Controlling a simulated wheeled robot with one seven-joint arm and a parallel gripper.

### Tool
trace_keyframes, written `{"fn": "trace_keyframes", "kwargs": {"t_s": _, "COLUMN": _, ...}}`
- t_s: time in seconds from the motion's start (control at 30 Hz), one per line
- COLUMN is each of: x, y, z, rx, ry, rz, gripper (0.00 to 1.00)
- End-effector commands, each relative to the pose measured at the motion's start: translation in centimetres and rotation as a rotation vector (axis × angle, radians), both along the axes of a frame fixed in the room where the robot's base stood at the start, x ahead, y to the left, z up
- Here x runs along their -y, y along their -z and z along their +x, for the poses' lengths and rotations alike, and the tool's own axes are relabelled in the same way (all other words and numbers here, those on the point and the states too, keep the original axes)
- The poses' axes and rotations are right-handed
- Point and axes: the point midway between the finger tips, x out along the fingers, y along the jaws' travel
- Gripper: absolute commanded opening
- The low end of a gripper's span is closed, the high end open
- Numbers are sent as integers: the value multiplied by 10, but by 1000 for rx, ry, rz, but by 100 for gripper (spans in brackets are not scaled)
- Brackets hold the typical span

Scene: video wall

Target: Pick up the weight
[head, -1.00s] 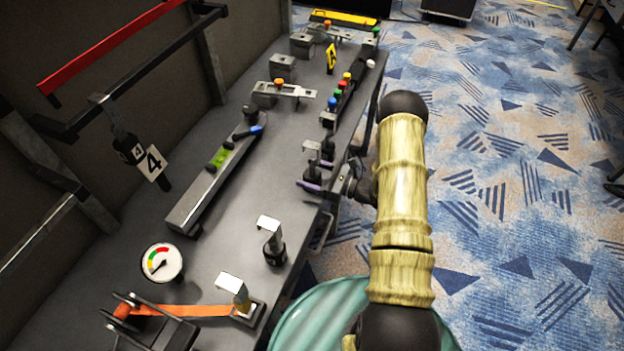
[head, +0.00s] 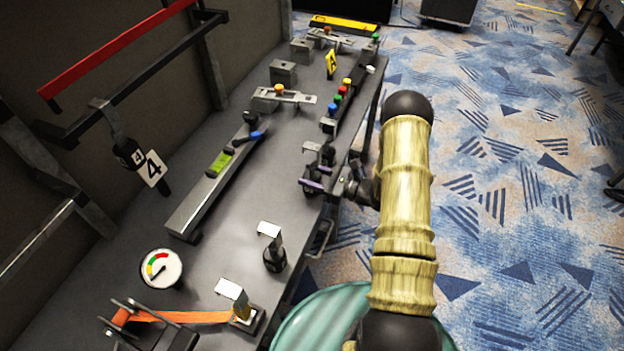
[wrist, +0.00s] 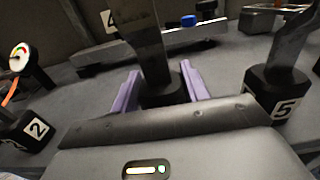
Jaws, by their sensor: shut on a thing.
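A dark weight with a flat metal stem (wrist: 150,45) stands between the two purple fingers of my gripper (wrist: 158,92) in the wrist view. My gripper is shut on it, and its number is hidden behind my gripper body. In the head view my gripper (head: 313,184) is at the table's right edge, where two weights overlap and are hard to tell apart. A weight marked 5 (wrist: 280,95) stands close at the right in the wrist view. A weight marked 2 (wrist: 30,130) stands at the lower left. I cannot tell whether the held weight is clear of the table.
On the grey table (head: 235,215) are a long rail with a green level (head: 219,162), a round gauge (head: 161,268) and an orange strap (head: 185,317). A strip of coloured buttons (head: 338,98) is farther back.

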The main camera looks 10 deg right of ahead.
Motion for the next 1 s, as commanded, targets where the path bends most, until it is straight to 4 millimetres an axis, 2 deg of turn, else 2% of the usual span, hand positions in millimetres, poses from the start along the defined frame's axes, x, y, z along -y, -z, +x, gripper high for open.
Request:
{"fn": "trace_keyframes", "kwargs": {"t_s": 0.03, "x": 1, "y": -10, "z": 1, "rx": 8, "ry": 1, "rz": 3, "gripper": 0}}
{"fn": "trace_keyframes", "kwargs": {"t_s": 0.3, "x": 1, "y": -52, "z": 1, "rx": 9, "ry": 2, "rz": 4, "gripper": 0}}
{"fn": "trace_keyframes", "kwargs": {"t_s": 0.5, "x": 0, "y": -77, "z": 1, "rx": 7, "ry": 0, "rz": 3, "gripper": 0}}
{"fn": "trace_keyframes", "kwargs": {"t_s": 0.7, "x": 0, "y": -86, "z": 1, "rx": 5, "ry": 0, "rz": 3, "gripper": 0}}
{"fn": "trace_keyframes", "kwargs": {"t_s": 1.0, "x": 0, "y": -86, "z": 0, "rx": 4, "ry": 0, "rz": 4, "gripper": 0}}
